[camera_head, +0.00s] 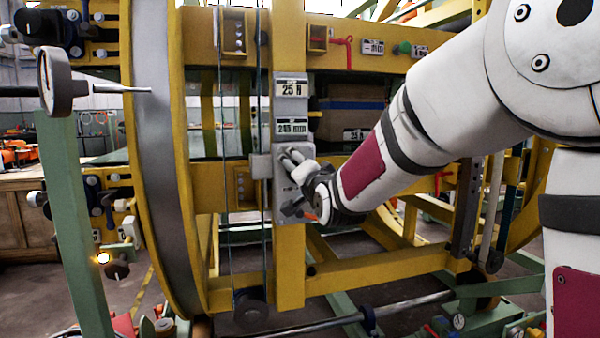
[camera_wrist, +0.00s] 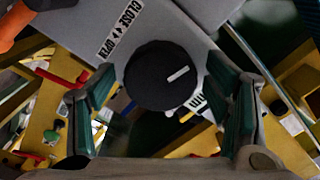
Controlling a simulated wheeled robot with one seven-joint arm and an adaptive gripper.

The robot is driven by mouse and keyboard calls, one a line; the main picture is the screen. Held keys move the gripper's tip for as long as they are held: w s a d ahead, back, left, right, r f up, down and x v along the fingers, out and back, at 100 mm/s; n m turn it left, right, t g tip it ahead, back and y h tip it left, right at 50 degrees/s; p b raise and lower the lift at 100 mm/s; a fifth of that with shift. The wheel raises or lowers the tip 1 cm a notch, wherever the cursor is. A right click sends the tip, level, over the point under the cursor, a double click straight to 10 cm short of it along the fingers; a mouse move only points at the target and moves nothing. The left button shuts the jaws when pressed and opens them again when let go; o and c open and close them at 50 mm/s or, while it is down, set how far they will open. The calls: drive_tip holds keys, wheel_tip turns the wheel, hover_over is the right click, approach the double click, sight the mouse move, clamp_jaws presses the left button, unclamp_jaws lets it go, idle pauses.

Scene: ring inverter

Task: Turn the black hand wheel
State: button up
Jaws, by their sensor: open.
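A round black hand wheel (camera_wrist: 158,66) with a short white mark shows in the wrist view. It sits on a grey panel (camera_wrist: 190,12) beside a label reading OPEN and CLOSE. My gripper (camera_wrist: 168,92) is open, with one green-padded finger on each side of the wheel in the picture. In the head view my gripper (camera_head: 297,168) is at the grey panel on the yellow upright and hides the wheel.
An orange handle (camera_wrist: 14,24) is near the panel at the wrist view's upper left. In the head view, a large yellow ring frame (camera_head: 150,150) stands to the left, with thin vertical cables beside the panel. A round grey disc on a shaft (camera_head: 62,82) is at far left.

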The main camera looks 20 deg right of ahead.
drive_tip(key=s, duration=1.2)
drive_tip(key=s+f+n+g, duration=0.5)
drive_tip(key=s+f+g, duration=0.55)
drive_tip(key=s, duration=0.65)
drive_tip(key=s+f+n+g, duration=0.2)
drive_tip(key=s+f+g, duration=0.15)
drive_tip(key=s, duration=0.85)
drive_tip(key=s+f+n+g, duration=0.3)
drive_tip(key=s+g, duration=0.1)
drive_tip(key=s, duration=0.8)
wheel_tip(320, 180, up, 33)
drive_tip(key=t+p, duration=0.4)
drive_tip(key=p, duration=2.7)
drive_tip(key=shift+w+p, duration=0.3)
